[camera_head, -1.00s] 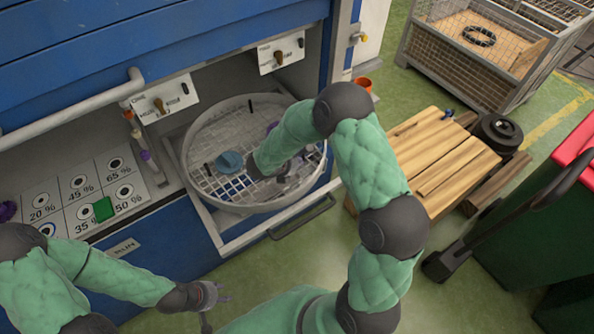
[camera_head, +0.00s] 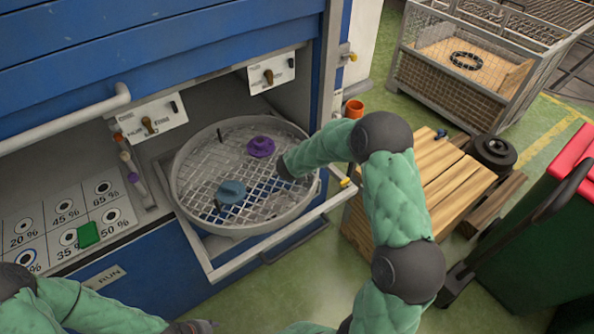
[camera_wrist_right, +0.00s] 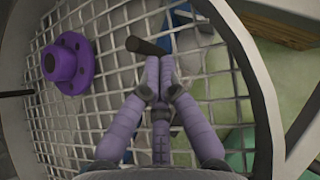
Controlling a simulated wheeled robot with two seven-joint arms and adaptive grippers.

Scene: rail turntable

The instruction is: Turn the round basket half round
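The round basket (camera_head: 181,190) is a grey mesh-floored drum in a pulled-out frame of the blue machine. A blue flanged part (camera_head: 231,191) and a purple flanged part (camera_head: 261,147) lie in it. Dark upright pegs show at its left back (camera_head: 220,135) and left front (camera_head: 217,205). My right arm reaches over the basket's right side; its fingers are hidden in the head view. In the right wrist view, my right gripper (camera_wrist_right: 157,72) has its fingertips together at a dark peg (camera_wrist_right: 145,46); the purple part (camera_wrist_right: 68,63) is left. My left gripper (camera_head: 195,327) is partly cut off at the bottom edge.
The frame's front rail (camera_head: 280,236) stands out around the basket. A panel with percentage labels (camera_head: 75,215) and a green block (camera_head: 88,234) lies left. A wooden pallet-like stack (camera_head: 440,180), wire cage (camera_head: 450,75) and green bin (camera_head: 540,240) stand right.

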